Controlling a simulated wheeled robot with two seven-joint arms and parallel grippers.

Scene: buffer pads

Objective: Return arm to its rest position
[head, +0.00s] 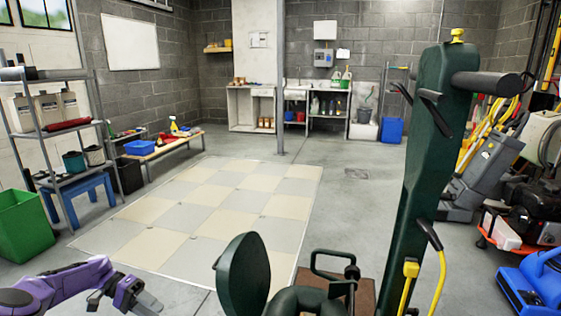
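My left arm comes in from the lower left, purple and grey, bent at a joint near the bottom edge. My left gripper (146,302) is low in the head view, above the floor, with no object visible at it. Its fingers are small and partly cut off by the bottom edge, so I cannot tell whether they are open or shut. My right arm and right gripper are not in view.
A dark green floor machine (428,180) with an upright handle column stands close at right centre. A checkered floor mat (190,212) lies ahead. A grey shelf (62,135), blue stool (82,190) and green bin (24,225) are left. A blue machine (535,285) is lower right.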

